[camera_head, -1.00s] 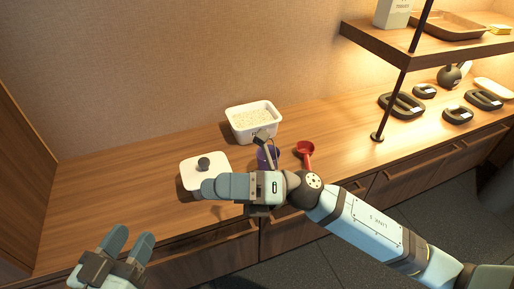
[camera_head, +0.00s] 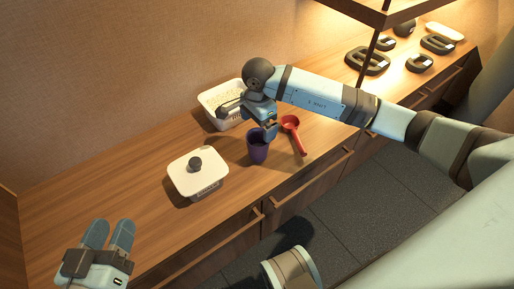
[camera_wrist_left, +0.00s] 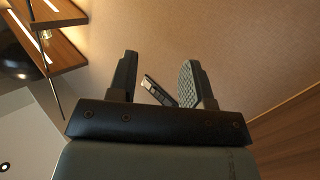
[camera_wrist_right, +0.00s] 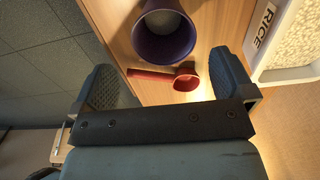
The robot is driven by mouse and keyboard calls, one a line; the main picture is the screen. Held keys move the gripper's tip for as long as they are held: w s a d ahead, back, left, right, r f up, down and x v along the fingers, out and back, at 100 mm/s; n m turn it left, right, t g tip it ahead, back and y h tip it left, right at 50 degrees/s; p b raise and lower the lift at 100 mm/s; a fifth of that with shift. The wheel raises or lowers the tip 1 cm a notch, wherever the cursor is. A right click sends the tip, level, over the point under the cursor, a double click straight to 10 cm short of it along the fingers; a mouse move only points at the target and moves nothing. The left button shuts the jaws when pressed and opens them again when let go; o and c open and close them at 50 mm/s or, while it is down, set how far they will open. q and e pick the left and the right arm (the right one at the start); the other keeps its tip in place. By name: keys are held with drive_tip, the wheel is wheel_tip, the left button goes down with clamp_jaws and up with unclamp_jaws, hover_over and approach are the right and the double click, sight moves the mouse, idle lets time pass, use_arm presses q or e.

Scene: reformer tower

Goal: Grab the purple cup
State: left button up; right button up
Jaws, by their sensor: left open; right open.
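The purple cup (camera_head: 258,150) stands upright on the wooden counter, between the white lidded box and the red scoop. My right gripper (camera_head: 268,126) is just above and behind the cup in the head view, pointing down. In the right wrist view the cup (camera_wrist_right: 165,32) shows its open mouth, beyond the fingertips and between their lines. The right gripper (camera_wrist_right: 168,82) is open and empty. My left gripper (camera_head: 109,236) is open and empty at the lower left, well away from the cup; it also shows open in the left wrist view (camera_wrist_left: 160,75).
The red scoop (camera_head: 292,126) lies just right of the cup. The rice container (camera_head: 222,118) stands behind, and the white lidded box (camera_head: 198,180) is to the left. A shelf post (camera_head: 369,65) rises at the right. The counter's left part is clear.

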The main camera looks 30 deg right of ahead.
sight(258, 142)
wheel_tip(258, 142, down, 3)
drive_tip(key=shift+f+b, duration=0.15)
drive_tip(key=shift+b, duration=0.25)
drive_tip(key=shift+f+b, duration=0.3)
drive_tip(key=shift+f, duration=0.4)
drive_tip(key=f+b, duration=0.1)
drive_tip(key=f, duration=0.1)
drive_tip(key=f+b, duration=0.1)
drive_tip(key=f, duration=0.1)
drive_tip(key=shift+w+d+f+b, duration=0.15)
drive_tip(key=shift+w+f+b, duration=0.05)
drive_tip(key=shift+f+b, duration=0.1)
drive_tip(key=c, duration=0.9)
use_arm(q)
drive_tip(key=shift+w+a+f+m+t, duration=0.15)
drive_tip(key=shift+w+a+f+m, duration=0.2)
drive_tip(key=shift+w+m, duration=0.15)
drive_tip(key=shift+w+a+f+m+t, duration=0.2)
drive_tip(key=shift+w+f+m, duration=0.15)
drive_tip(key=shift+m, duration=0.25)
use_arm(e)
drive_tip(key=shift+r, duration=0.25)
